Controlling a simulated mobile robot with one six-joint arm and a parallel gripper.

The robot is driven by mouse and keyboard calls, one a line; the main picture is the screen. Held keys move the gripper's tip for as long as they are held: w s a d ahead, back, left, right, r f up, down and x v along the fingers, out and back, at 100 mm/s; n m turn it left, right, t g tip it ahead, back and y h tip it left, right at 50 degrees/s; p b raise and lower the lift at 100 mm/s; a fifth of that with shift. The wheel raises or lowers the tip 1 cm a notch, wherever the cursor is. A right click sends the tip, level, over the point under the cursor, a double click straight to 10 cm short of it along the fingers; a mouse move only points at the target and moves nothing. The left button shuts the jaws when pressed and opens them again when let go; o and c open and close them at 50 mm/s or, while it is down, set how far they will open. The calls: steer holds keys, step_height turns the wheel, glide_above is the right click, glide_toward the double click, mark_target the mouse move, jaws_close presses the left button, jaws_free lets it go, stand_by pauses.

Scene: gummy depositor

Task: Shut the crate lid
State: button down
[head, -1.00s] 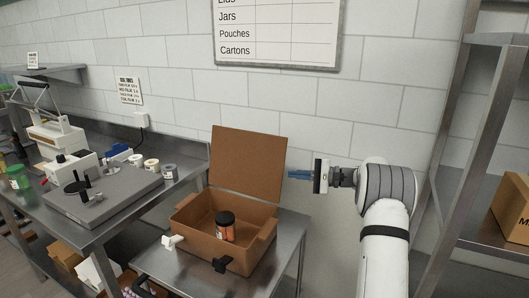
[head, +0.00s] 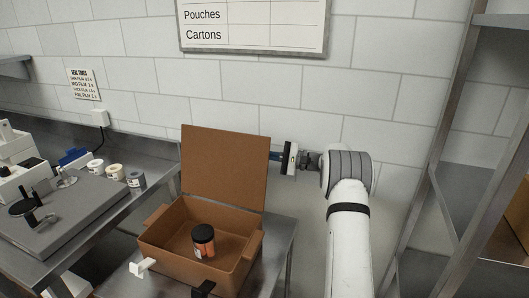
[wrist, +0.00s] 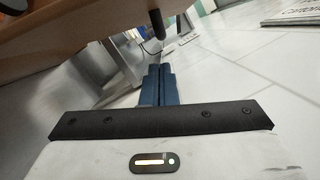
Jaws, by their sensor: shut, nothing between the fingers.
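The brown crate (head: 160,256) stands on a metal table, with its lid (head: 224,165) raised roughly upright at the back. An orange jar with a black lid (head: 204,241) stands inside the crate. White and black latch pieces (head: 143,267) show at the crate's front. My gripper (head: 274,156) is at the right edge of the raised lid, its fingertips partly hidden behind it. In the wrist view its blue fingers (wrist: 159,85) are together with nothing between them, and a brown surface (wrist: 75,30) passes close above.
A grey machine bench (head: 60,215) with several small rolls stands at the left. A metal shelf rack (head: 425,180) stands at the right. A tiled wall (head: 330,100) is behind the crate, with a narrow space between it and the lid.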

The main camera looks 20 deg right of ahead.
mark_target(247, 151)
steer(key=p+x, duration=0.1)
steer(key=x, duration=0.6)
steer(key=shift+w+d+p, duration=0.15)
steer(key=shift+w+p, duration=0.05)
steer(key=shift+p, duration=0.1)
